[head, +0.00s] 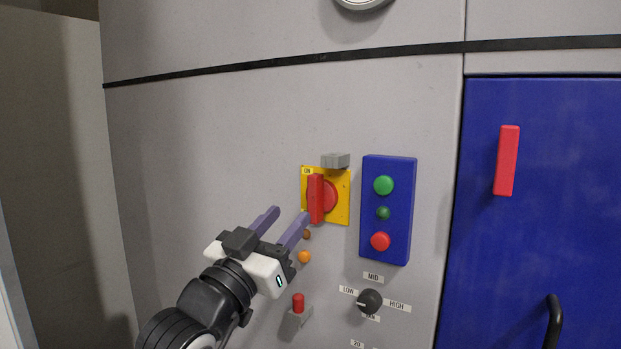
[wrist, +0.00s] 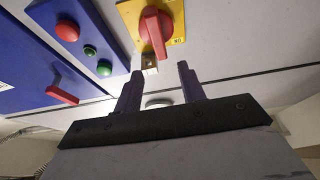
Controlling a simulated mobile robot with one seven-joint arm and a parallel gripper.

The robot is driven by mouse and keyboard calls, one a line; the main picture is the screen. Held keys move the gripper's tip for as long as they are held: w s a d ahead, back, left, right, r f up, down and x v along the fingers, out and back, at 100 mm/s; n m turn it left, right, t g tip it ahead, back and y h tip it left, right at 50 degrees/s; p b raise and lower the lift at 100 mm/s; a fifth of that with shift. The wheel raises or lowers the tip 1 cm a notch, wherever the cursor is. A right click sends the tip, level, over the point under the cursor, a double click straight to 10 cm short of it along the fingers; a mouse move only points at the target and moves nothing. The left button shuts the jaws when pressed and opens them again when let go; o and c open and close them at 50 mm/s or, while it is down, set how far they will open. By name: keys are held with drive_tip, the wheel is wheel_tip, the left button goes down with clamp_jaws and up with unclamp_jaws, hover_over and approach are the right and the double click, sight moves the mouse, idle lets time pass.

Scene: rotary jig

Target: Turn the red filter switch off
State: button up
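The red filter switch (head: 316,198) is a rotary handle on a yellow plate (head: 341,212) on the grey panel. Its bar stands upright, near the ON label (head: 307,171). In the wrist view the red switch (wrist: 154,32) is at the top centre, beyond the fingers. My gripper (head: 285,222) is open and empty, left of and below the switch, apart from it. Its two purple fingers also show in the wrist view (wrist: 161,82). A small grey block (head: 335,160) sits at the plate's top edge.
A blue box (head: 372,243) with green and red buttons is right of the switch. Below are orange lamps (head: 304,257), a red-tipped toggle (head: 298,303) and a black knob (head: 369,301). A blue door (head: 560,220) with a red handle (head: 507,160) is at right. Panel left of the switch is bare.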

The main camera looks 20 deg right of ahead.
sight(312, 188)
drive_tip(key=p+x, duration=0.3)
drive_tip(key=x, duration=0.7)
drive_tip(key=shift+w+d+r+p, duration=0.1)
drive_tip(key=shift+r+p, duration=0.05)
drive_tip(key=shift+p, duration=0.15)
